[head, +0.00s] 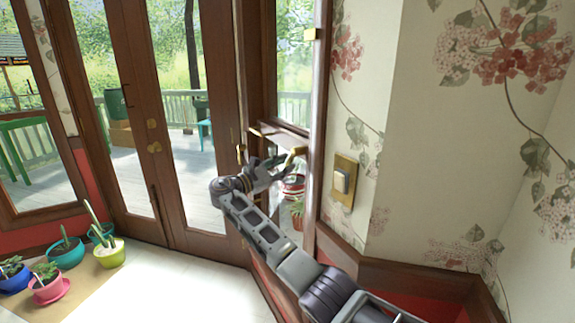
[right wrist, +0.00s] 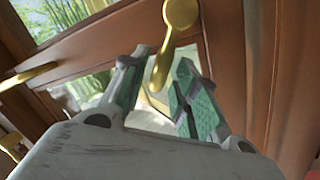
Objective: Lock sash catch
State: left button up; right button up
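A brass sash catch (right wrist: 180,13) with a rounded head and a thin lever shows on the brown wooden window frame in the right wrist view. Its lever hangs down between my right gripper's (right wrist: 160,70) two green-padded fingers. The fingers are spread apart, and I cannot tell whether either one touches the lever. In the head view my right gripper (head: 277,167) is at the narrow sash window, beside a small brass piece (head: 297,154). My left gripper is not in view.
Another brass handle (right wrist: 27,77) is on the frame at left. A light switch (head: 342,182) is on the floral wall right of the window. Glazed double doors (head: 165,150) stand left of my arm. Potted cacti (head: 108,254) are on the floor at lower left.

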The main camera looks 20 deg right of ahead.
jog(key=v, duration=0.9)
jog(key=shift+a, duration=0.4)
jog(key=shift+s, duration=0.15)
